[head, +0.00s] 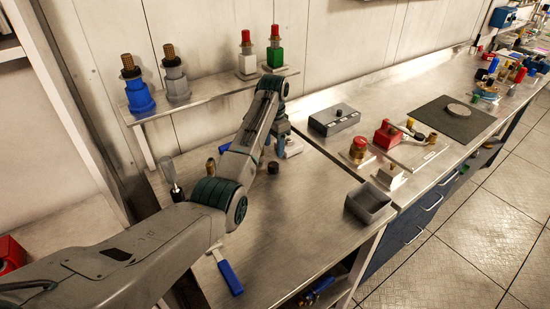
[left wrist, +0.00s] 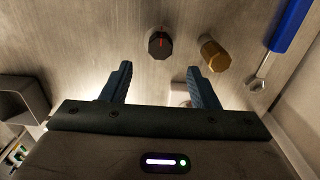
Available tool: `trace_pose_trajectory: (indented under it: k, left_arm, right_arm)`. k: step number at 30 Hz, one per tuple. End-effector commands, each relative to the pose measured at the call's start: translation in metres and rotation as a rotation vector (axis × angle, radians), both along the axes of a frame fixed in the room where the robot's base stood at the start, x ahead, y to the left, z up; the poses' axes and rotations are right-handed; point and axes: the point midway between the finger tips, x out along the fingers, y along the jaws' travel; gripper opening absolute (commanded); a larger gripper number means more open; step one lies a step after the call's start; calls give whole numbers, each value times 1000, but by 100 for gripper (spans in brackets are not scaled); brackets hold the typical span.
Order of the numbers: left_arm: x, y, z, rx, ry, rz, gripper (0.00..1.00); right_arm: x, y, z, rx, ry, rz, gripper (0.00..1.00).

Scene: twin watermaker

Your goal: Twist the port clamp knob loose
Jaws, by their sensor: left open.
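My left gripper (head: 281,134) reaches down over the back part of the near steel bench in the head view. In the left wrist view its two blue fingers (left wrist: 160,84) are spread apart with nothing between them. A round black knob with a red mark (left wrist: 158,44) lies beyond the fingertips, roughly in line with the gap and apart from them. A brass knob (left wrist: 214,55) is to its right. I cannot tell for sure which is the port clamp knob. A pale block (head: 291,148) beside the gripper is partly hidden. My right gripper is not seen.
A blue-handled tool (head: 230,276) lies at the bench front and a grey open bin (head: 369,203) stands at the right. A wall shelf (head: 210,96) holds several coloured fittings. A grey box (head: 334,120) and a red valve assembly (head: 388,136) sit farther right. The middle front of the bench is clear.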

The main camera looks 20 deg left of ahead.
Motion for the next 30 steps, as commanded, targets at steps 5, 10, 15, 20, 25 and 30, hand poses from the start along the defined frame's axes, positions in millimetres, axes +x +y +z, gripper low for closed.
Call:
trace_pose_trajectory:
  k: [5, 10, 15, 20, 25, 30]
  left_arm:
    - [-1, 0, -34, 0, 5, 0, 55]
    - [-1, 0, -61, 0, 4, 0, 55]
    - [0, 0, -76, 1, 1, 0, 55]
    - [0, 0, -80, 0, 0, 0, 55]
    - [0, 0, -79, 0, 0, 0, 53]
    - [0, 0, -79, 0, 0, 0, 19]
  right_arm:
    - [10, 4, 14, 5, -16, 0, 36]
    - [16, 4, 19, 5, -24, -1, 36]
    - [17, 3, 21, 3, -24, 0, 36]
    - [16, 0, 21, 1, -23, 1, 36]
    - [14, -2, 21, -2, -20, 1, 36]
    - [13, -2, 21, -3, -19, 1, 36]
